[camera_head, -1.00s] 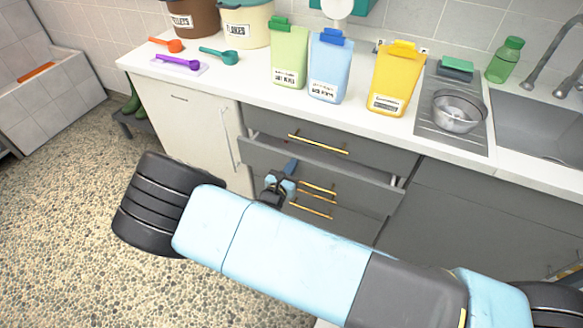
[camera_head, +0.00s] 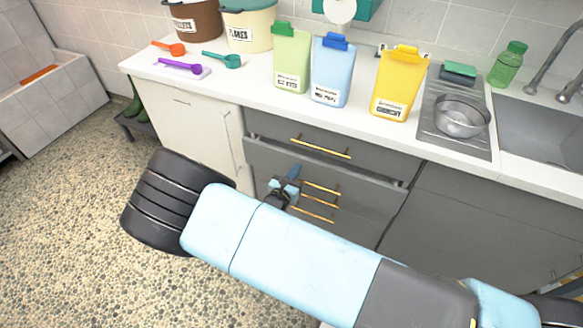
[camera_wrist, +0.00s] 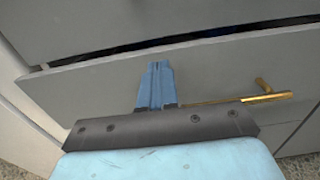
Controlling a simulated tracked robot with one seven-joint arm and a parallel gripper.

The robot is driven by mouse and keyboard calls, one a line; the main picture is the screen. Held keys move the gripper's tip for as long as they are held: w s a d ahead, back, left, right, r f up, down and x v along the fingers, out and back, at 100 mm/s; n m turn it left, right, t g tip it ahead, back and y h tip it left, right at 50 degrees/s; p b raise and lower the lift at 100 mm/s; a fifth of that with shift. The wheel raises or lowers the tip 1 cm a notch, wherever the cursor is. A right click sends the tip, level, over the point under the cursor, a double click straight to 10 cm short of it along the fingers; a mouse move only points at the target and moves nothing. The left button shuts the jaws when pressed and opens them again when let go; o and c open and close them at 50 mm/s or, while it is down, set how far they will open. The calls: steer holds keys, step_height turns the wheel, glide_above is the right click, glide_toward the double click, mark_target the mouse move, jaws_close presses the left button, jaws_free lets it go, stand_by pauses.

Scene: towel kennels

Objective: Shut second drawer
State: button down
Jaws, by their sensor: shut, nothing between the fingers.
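The second drawer (camera_head: 365,190) is a grey front under the top drawer (camera_head: 375,157). It stands slightly out, with a narrow gap along its top edge in the head view. In the wrist view the drawer front (camera_wrist: 215,75) fills the middle, with a dark gap above it. Its brass handle (camera_wrist: 268,96) is to the right of my fingers. My gripper (camera_head: 293,172) is shut and empty, at the left part of this front. In the wrist view the blue fingers (camera_wrist: 157,80) point at the panel; whether they touch it I cannot tell.
More brass-handled drawers (camera_head: 312,213) lie below. A white cabinet door (camera_head: 195,140) is to the left. The counter above holds bags (camera_head: 332,75), tubs, scoops, a metal bowl (camera_head: 461,115) and a sink. The pebbled floor at the left is free.

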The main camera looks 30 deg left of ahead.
mark_target(313, 185)
steer(key=s, duration=1.1)
steer(key=shift+s+d, duration=0.15)
steer(key=shift+d, duration=0.25)
steer(key=c, duration=1.7)
jaws_free()
steer(key=shift+s+d, duration=0.1)
steer(key=shift+s, duration=0.25)
steer(key=shift+o, duration=1)
steer(key=shift+d+f+n, duration=0.1)
steer(key=shift+f+n, duration=0.2)
steer(key=shift+n, duration=0.2)
steer(key=shift+o, duration=1.2)
steer(key=d+f+n+t, duration=0.2)
steer(key=d+f+n, duration=0.3)
steer(key=n, duration=0.9)
steer(key=shift+f+n, duration=0.3)
steer(key=shift+f, duration=0.6)
steer(key=w, duration=0.4)
steer(key=w+r+n, duration=0.1)
steer(key=w, duration=0.4)
steer(key=w+n, duration=0.1)
steer(key=w, duration=0.3)
steer(key=shift+w+a+r, duration=0.15)
steer(key=shift+w+r, duration=0.15)
steer(key=shift+r, duration=0.1)
steer(key=shift+c, duration=0.3)
jaws_close()
